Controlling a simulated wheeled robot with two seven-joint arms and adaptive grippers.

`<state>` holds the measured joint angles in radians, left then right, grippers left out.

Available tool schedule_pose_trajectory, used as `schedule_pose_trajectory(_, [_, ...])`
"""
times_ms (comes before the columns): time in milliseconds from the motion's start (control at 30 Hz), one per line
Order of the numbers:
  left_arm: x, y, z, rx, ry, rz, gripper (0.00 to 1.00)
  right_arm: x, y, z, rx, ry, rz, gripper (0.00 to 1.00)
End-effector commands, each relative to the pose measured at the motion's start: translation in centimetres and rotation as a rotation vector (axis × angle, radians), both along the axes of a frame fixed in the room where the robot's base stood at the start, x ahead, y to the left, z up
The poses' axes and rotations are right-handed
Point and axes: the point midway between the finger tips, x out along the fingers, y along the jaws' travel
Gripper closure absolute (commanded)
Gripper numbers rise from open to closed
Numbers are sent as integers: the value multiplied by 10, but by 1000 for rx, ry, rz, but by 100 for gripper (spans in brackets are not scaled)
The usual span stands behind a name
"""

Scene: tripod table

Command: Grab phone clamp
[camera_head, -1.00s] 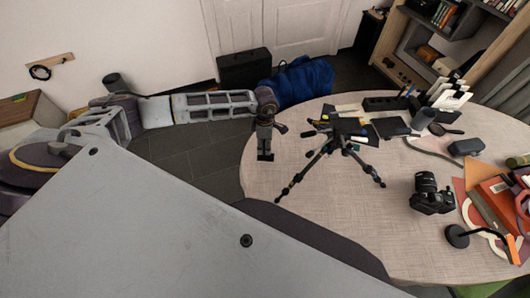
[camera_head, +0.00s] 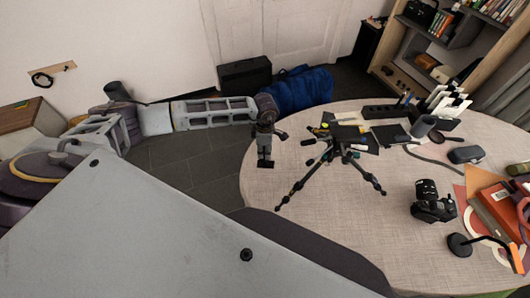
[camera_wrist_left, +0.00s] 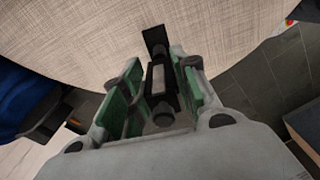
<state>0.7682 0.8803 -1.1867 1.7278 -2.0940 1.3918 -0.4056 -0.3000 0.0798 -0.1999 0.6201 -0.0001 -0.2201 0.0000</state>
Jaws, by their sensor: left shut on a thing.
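The phone clamp (camera_head: 265,156) is a small dark piece held below my left gripper (camera_head: 266,133), near the left edge of the round table. My left gripper is shut on it. In the left wrist view, the black clamp (camera_wrist_left: 155,45) sticks out between the green-lined fingers of the left gripper (camera_wrist_left: 158,82), over the pale tabletop. The fingers hide part of the clamp. A black tripod (camera_head: 334,153) stands on the table to the right of the gripper, legs spread, apart from the clamp. My right gripper is not in view.
The round table (camera_head: 330,230) has clear room at its front. A blue bag (camera_head: 300,90) lies behind on the floor.

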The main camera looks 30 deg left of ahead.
Motion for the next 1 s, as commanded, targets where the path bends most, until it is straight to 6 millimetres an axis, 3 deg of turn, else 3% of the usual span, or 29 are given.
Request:
schedule_pose_trajectory(600, [1, 0, 79, -1, -4, 0, 100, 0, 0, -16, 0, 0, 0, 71])
schedule_pose_trajectory(1000, [0, 0, 93, -1, -1, 0, 100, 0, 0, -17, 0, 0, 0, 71])
